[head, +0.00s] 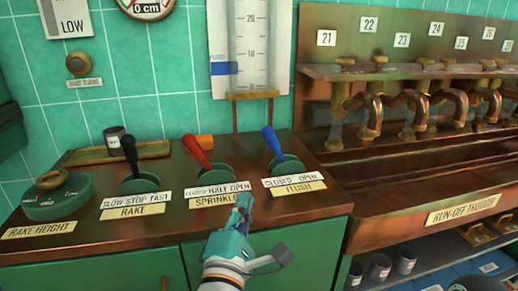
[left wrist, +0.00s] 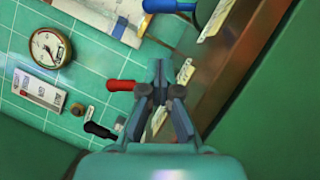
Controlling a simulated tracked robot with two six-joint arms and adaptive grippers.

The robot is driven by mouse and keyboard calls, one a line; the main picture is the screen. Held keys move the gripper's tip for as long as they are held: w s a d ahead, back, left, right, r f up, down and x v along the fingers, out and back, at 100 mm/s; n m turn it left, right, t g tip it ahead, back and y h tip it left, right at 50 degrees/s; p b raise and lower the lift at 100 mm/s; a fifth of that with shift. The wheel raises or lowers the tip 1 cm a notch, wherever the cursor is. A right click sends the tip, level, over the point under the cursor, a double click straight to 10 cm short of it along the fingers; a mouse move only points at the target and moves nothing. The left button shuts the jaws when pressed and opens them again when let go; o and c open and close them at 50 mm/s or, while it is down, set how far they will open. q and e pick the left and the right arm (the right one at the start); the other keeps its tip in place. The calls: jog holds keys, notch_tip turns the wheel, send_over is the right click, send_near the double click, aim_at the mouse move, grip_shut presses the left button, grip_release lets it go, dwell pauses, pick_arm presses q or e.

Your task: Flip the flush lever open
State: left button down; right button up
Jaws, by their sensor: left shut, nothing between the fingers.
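The flush lever has a blue handle (head: 272,143) on a dark green round base (head: 287,166), behind the label "CLOSED OPEN FLUSH". Its handle leans up and to the left, toward the "CLOSED" side. The blue handle also shows at the top of the left wrist view (left wrist: 170,5). My left gripper (head: 243,200) is shut and empty, in front of the counter between the sprinkle and flush labels. It is apart from the blue handle, which lies up and to the right of it. In the left wrist view the closed fingertips (left wrist: 160,66) point past the red handle. My right gripper is not in view.
The red sprinkle lever (head: 197,151) stands left of the flush lever, close to my left gripper. The black rake lever (head: 130,155) and rake height knob (head: 52,178) are further left. A sight gauge (head: 252,45) stands behind. The run-off trough (head: 430,145) with taps is at the right.

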aim_at(276, 149)
pick_arm(q)
jog(key=p+x, duration=0.1)
jog(key=x, duration=1.6)
jog(key=shift+p, duration=0.4)
jog(key=shift+d, duration=0.1)
